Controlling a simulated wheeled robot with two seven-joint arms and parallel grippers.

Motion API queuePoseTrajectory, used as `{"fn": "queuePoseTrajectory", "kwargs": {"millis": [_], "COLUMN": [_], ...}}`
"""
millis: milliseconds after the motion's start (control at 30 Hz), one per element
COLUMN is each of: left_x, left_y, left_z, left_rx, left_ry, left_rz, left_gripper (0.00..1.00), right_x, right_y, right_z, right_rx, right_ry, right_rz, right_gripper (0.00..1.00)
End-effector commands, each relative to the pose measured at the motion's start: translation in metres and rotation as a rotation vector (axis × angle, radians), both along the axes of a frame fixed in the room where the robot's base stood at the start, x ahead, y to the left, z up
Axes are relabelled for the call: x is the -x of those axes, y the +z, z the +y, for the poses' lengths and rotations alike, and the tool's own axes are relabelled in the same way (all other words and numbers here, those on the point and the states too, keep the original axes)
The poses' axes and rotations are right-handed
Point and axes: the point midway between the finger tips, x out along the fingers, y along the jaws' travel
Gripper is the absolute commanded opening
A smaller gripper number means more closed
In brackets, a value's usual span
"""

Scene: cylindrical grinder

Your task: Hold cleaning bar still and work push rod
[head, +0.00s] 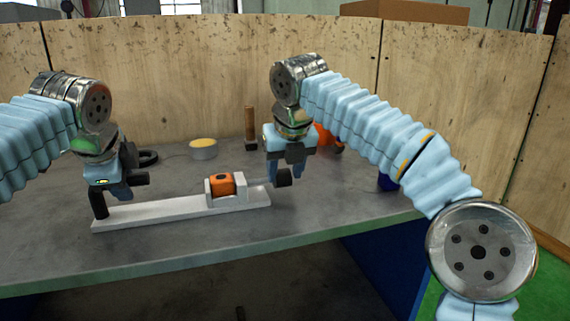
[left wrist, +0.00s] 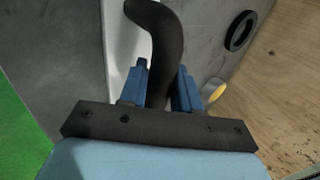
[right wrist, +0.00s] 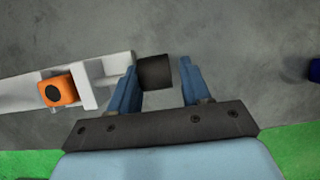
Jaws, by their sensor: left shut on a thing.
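The cleaning bar (head: 165,209) is a long pale bar lying on the table, with a black bent handle (head: 99,204) at its left end. An orange block (head: 222,184) sits in a pale holder near its right end. The push rod (head: 257,182) runs right from the holder to a black knob (head: 285,178). My left gripper (head: 118,188) is shut on the handle, which passes between its fingers in the left wrist view (left wrist: 160,40). My right gripper (right wrist: 157,72) is open, with the knob between its fingertips, nearer the left finger; a gap shows at the right finger.
Behind the bar stand a tin with a yellow top (head: 203,148), a wooden-handled tool (head: 250,125) and a black ring (head: 148,158). An orange object (head: 325,137) is partly hidden behind my right gripper. Wooden panels close off the back. The table front is clear.

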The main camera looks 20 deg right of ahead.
Motion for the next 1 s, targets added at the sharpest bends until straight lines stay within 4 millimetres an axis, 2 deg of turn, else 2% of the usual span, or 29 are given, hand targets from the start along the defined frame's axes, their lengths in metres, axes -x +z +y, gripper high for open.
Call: {"fn": "queuePoseTrajectory", "kwargs": {"millis": [167, 400, 500, 700, 1000], "left_x": [0.0, 0.0, 0.0, 0.0, 0.0], "left_y": [0.0, 0.0, 0.0, 0.0, 0.0], "left_z": [0.001, 0.0, 0.0, 0.0, -0.001], "left_rx": [-0.002, -0.002, -0.002, -0.001, -0.001], "left_ry": [0.002, 0.001, 0.001, 0.0, -0.001], "left_rz": [-0.001, -0.001, -0.001, -0.001, -0.001], "left_gripper": [0.0, 0.0, 0.0, 0.0, 0.0], "right_x": [0.007, 0.028, 0.035, 0.042, 0.046], "right_y": [0.018, 0.071, 0.088, 0.105, 0.11], "right_z": [0.001, 0.002, 0.002, 0.0, 0.0], "right_rx": [-0.001, -0.003, -0.002, 0.0, 0.0], "right_ry": [0.001, 0.002, 0.002, 0.0, -0.001], "right_rz": [-0.004, -0.006, -0.003, -0.004, -0.001], "right_gripper": [0.47, 0.47, 0.47, 0.47, 0.47]}}
